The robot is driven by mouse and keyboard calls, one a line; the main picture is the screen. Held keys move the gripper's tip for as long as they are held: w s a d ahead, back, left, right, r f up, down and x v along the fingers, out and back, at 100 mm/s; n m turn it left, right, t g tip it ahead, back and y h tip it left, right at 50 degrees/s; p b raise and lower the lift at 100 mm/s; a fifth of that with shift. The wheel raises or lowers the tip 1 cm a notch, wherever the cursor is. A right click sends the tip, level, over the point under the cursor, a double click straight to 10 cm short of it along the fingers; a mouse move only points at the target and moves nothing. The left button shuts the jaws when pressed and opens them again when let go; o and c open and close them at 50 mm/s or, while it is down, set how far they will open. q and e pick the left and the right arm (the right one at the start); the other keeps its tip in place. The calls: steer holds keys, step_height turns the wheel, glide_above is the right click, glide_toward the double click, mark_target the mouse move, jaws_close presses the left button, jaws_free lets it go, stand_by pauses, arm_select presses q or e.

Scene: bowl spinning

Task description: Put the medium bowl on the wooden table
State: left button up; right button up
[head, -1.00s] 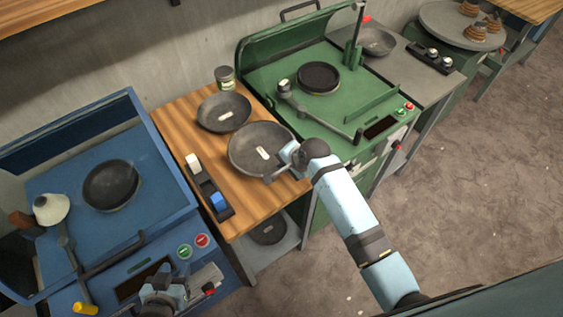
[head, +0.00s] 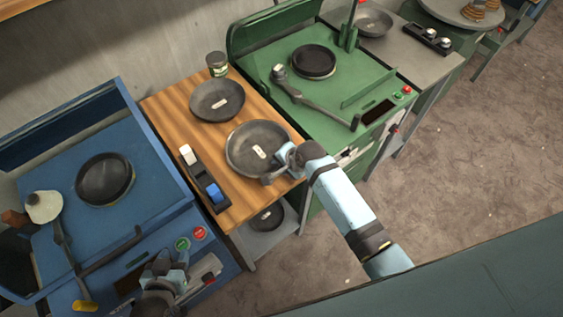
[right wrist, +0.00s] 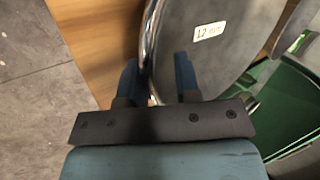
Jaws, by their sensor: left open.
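Two dark grey bowls with white labels are on the wooden table (head: 172,108): a rear bowl (head: 213,93) and a larger-looking front bowl (head: 248,138). Which one counts as medium I cannot tell. My right gripper (head: 279,165) is at the front bowl's near right rim. In the right wrist view, its fingers (right wrist: 158,80) stand apart on either side of the rim of this bowl (right wrist: 225,65), whose label starts with 12. The left finger is close to the rim; contact is unclear. My left gripper (head: 168,272) is open and empty over the front of the blue stove.
A switch box (head: 204,178) and a jar (head: 216,64) are on the table's edges. More bowls are on the grey counter (head: 373,22) and lower shelf (head: 266,218).

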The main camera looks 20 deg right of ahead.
steer(key=shift+r, duration=0.1)
steer(key=shift+r, duration=0.2)
steer(key=b+v, duration=0.1)
steer(key=v, duration=1)
steer(key=s+d+f+n+t, duration=0.2)
steer(key=s+f+n+t, duration=0.1)
steer(key=s+n, duration=0.4)
steer(key=s+d+f+n+t+h, duration=0.1)
steer(key=s+d+f+n+t, duration=0.1)
steer(key=s+f+n, duration=0.2)
steer(key=s+n, duration=0.3)
steer(key=s, duration=0.1)
steer(key=shift+s+f+t, duration=0.25)
steer(key=shift+f+t, duration=0.15)
steer(key=shift+d, duration=0.1)
